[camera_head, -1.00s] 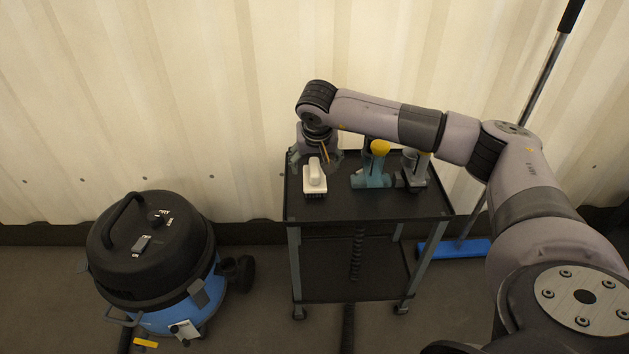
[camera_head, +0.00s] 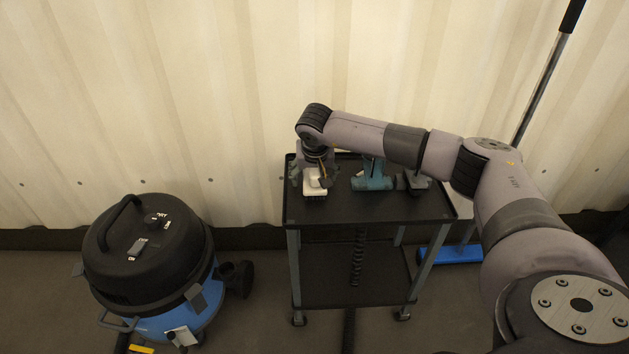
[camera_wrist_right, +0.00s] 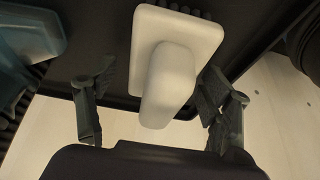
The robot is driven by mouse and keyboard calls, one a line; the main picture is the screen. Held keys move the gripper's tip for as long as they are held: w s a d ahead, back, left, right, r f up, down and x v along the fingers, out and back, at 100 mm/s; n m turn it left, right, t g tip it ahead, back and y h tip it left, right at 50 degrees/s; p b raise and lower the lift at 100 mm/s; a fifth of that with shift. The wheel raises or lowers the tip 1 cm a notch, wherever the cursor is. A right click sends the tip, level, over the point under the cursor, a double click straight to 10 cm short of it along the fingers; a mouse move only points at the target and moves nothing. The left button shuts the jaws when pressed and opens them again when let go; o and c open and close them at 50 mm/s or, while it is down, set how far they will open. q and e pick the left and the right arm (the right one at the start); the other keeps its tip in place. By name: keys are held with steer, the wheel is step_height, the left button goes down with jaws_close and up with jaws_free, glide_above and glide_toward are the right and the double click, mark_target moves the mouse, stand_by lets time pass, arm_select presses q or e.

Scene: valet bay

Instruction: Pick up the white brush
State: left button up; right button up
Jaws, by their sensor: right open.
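The white brush (camera_head: 314,188) stands on the left end of the black trolley's top shelf (camera_head: 340,212), its dark bristles down. In the head view my right gripper (camera_head: 314,180) is over it and hides part of its handle. In the right wrist view the brush's white handle (camera_wrist_right: 168,85) points toward the palm, between the two open fingers of my right gripper (camera_wrist_right: 160,108). There is a gap on each side, and neither finger appears to touch it. My left gripper is not in view.
A teal tool (camera_head: 372,178) and a dark item (camera_head: 415,182) stand to the right on the same shelf. A blue and black vacuum (camera_head: 150,260) stands on the floor at left. A blue-headed broom (camera_head: 455,254) leans at right against the corrugated wall.

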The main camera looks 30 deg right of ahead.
steer(key=c, duration=1.3)
